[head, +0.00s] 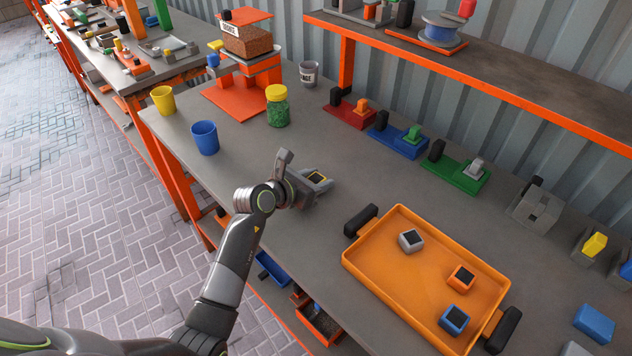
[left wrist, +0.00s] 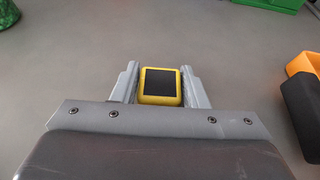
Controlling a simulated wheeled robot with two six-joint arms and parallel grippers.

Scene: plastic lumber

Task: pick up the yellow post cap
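The yellow post cap (left wrist: 160,86) is a small square cap with a black top face. In the left wrist view it sits between the two grey fingers of my left gripper (left wrist: 160,80), with no clear gap on either side. In the head view my left gripper (head: 314,178) is low over the grey table, shut on the cap (head: 319,178), which is partly hidden by the fingers. I cannot tell whether the cap touches the table. My right gripper is not in view.
Right of my gripper is an orange tray (head: 391,283) with black handles, holding a grey, an orange and a blue cap. A blue cup (head: 204,138), a yellow cup (head: 163,99) and a yellow-lidded jar (head: 277,107) stand left. Coloured fixtures line the back.

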